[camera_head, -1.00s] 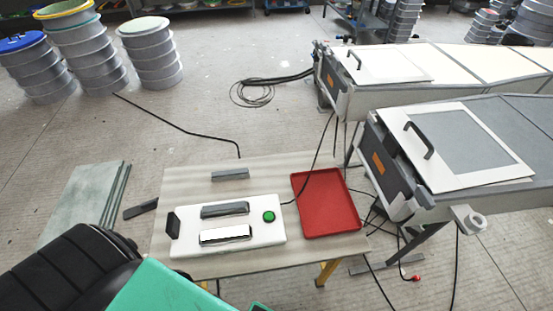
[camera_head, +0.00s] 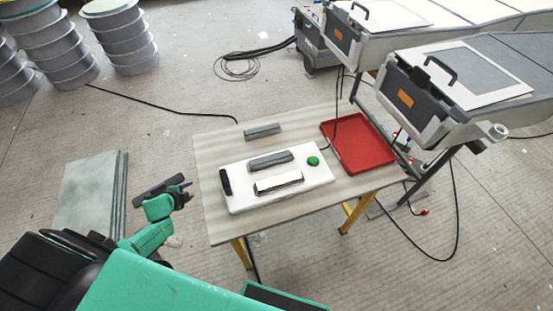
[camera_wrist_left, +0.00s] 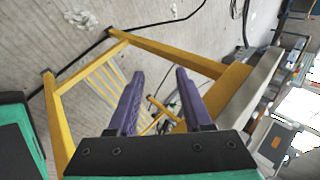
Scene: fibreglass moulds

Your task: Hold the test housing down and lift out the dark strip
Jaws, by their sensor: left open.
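The white test housing (camera_head: 318,177) lies on the table, with a green button (camera_head: 313,161) at its right end and a black handle (camera_head: 225,182) at its left end. A dark grey strip (camera_head: 270,160) sits in its far recess; a bright white window lies in front of it. My left gripper (camera_head: 166,190) is left of the table, apart from the housing. In the left wrist view, its two purple fingers (camera_wrist_left: 160,73) are spread and empty above a yellow trestle. My right gripper is not in view.
A grey bar (camera_head: 262,131) lies on the table (camera_head: 215,160) behind the housing. A red tray (camera_head: 360,145) is at the right end. The yellow trestle (camera_wrist_left: 60,125) and table edge (camera_wrist_left: 258,85) are close to my left gripper. Slabs (camera_head: 88,190) lie at left.

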